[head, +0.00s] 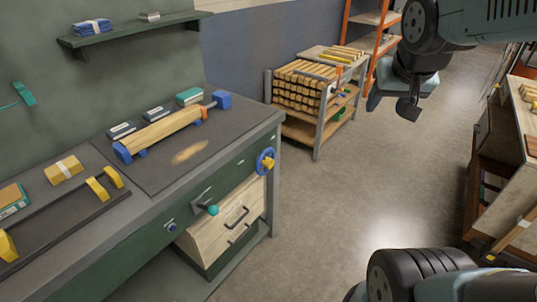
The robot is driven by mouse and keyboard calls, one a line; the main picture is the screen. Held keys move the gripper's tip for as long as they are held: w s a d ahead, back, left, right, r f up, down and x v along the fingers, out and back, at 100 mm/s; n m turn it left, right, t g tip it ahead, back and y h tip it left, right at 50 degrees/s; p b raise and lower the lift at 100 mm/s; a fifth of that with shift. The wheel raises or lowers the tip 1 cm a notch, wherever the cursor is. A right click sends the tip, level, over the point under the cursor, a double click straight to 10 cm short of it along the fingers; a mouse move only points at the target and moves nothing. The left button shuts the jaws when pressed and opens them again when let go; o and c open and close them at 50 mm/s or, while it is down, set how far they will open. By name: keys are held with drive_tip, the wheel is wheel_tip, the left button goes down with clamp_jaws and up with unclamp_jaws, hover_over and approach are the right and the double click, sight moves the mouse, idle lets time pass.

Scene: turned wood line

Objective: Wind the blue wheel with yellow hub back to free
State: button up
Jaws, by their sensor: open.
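The blue wheel with yellow hub (262,156) is mounted on the front face of the green bench near its right corner. Its rim faces outward and the yellow hub (268,164) shows at its middle. Its turned position cannot be read from here. My gripper (393,103) is in the upper right, open and empty, hanging over the floor. It is well to the right of the wheel and apart from it.
A teal-knobbed lever (212,210) and a small blue knob (171,227) sit on the same bench front. A wooden drawer cabinet (215,222) stands below. A lumber cart (317,140) stands behind. The floor (345,200) right of the wheel is clear.

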drive_tip(key=w+a+f+m+t+y, duration=0.1)
drive_tip(key=w+f+m+y, duration=0.1)
drive_tip(key=w+f, duration=0.9)
drive_tip(key=w+f+m+t+y, duration=0.1)
drive_tip(key=w+f+t, duration=0.1)
drive_tip(key=w+f, duration=0.9)
drive_tip(key=m+t+y, duration=0.2)
drive_tip(key=m+y, duration=0.9)
drive_tip(key=y, duration=0.1)
approach(271, 165)
drive_tip(key=x, duration=1.1)
drive_tip(key=shift+a+r, duration=0.1)
drive_tip(key=c, duration=0.8)
